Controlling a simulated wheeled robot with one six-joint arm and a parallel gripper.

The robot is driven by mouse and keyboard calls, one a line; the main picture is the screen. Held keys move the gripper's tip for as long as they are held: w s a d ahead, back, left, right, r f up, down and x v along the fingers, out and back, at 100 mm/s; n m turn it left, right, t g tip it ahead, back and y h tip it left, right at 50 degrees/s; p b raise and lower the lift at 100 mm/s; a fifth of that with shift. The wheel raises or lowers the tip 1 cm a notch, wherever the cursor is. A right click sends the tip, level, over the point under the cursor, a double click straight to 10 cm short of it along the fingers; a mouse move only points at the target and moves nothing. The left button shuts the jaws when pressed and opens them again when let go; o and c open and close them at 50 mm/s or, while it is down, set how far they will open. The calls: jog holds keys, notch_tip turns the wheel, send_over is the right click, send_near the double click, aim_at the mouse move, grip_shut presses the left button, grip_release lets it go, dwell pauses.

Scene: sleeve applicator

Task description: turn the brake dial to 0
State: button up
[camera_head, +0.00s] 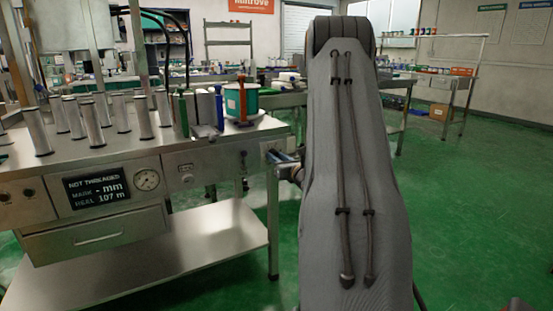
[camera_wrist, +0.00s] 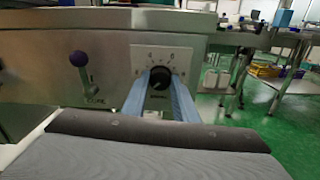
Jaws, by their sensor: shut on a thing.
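The brake dial (camera_wrist: 160,76) is a round black knob on a pale plate (camera_wrist: 184,54) with small marks around its top, set in the metal front panel. The marks and the dial's pointing direction are too small to read surely. My gripper (camera_wrist: 161,79) has its two blue fingers on either side of the knob and is shut on it. In the head view my gripper (camera_head: 283,157) shows at the bench's right front corner, partly hidden by my grey arm. The dial itself is hidden or too small to make out there.
A lever with a purple knob (camera_wrist: 80,58) sits left of the dial. The bench (camera_head: 130,160) carries several metal cylinders, a green reel (camera_head: 241,100) and a display (camera_head: 97,185) reading "NOT THREADED". Green floor (camera_head: 470,200) is open to the right.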

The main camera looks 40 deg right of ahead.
jog(key=o, duration=1.1)
jog(key=shift+c, duration=0.2)
jog(key=v, duration=0.7)
jog(key=shift+s+p, duration=0.4)
jog(key=shift+a, duration=0.15)
